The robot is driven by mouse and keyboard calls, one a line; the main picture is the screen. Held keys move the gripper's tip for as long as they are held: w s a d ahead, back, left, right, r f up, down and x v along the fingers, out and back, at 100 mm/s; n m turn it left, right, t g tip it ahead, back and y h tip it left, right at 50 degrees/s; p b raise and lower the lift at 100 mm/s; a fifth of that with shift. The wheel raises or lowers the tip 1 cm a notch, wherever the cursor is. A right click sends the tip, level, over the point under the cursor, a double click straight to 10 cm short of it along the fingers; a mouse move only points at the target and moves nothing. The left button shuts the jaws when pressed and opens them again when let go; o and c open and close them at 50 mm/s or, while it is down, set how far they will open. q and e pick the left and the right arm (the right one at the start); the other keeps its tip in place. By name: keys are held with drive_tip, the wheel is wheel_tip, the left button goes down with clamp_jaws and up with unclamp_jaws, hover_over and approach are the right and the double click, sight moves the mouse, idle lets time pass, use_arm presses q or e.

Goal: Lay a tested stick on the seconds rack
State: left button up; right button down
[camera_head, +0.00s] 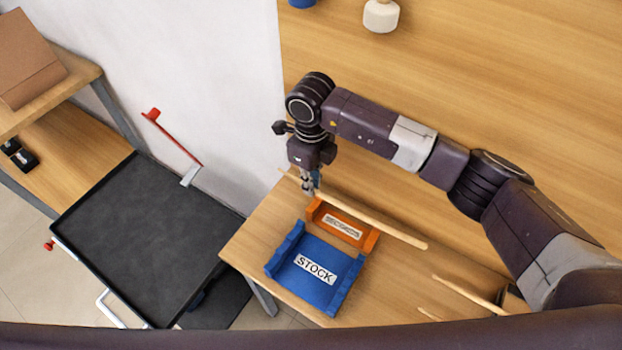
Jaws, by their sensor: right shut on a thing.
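My right gripper (311,187) points down and is shut on a long pale wooden stick (375,223), gripping it nearer its left end. The stick slants down to the right, along the far side of the orange rack labelled SECONDS (368,240). I cannot tell whether the stick touches the rack. No stick is seen lying in the orange rack. The blue rack labelled STOCK (308,252) stands just in front of it and looks empty. My left gripper is not in view.
More sticks (470,295) lie at the table's lower right, partly hidden by my right arm. A black cart (140,230) stands left of the table, with a red-handled bar (175,138) by it. A white object (381,15) and a blue one are at the top.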

wheel_tip(320, 180, down, 5)
drive_tip(key=b, duration=0.2)
drive_tip(key=shift+w+r+b, duration=0.1)
drive_tip(key=shift+b, duration=0.25)
drive_tip(key=shift+f+b, duration=0.55)
drive_tip(key=shift+f, duration=0.1)
drive_tip(key=c, duration=1.9)
unclamp_jaws()
drive_tip(key=shift+a, duration=0.1)
drive_tip(key=shift+c, duration=0.2)
drive_tip(key=shift+r, duration=0.2)
wheel_tip(320, 180, up, 10)
drive_tip(key=shift+r, duration=0.8)
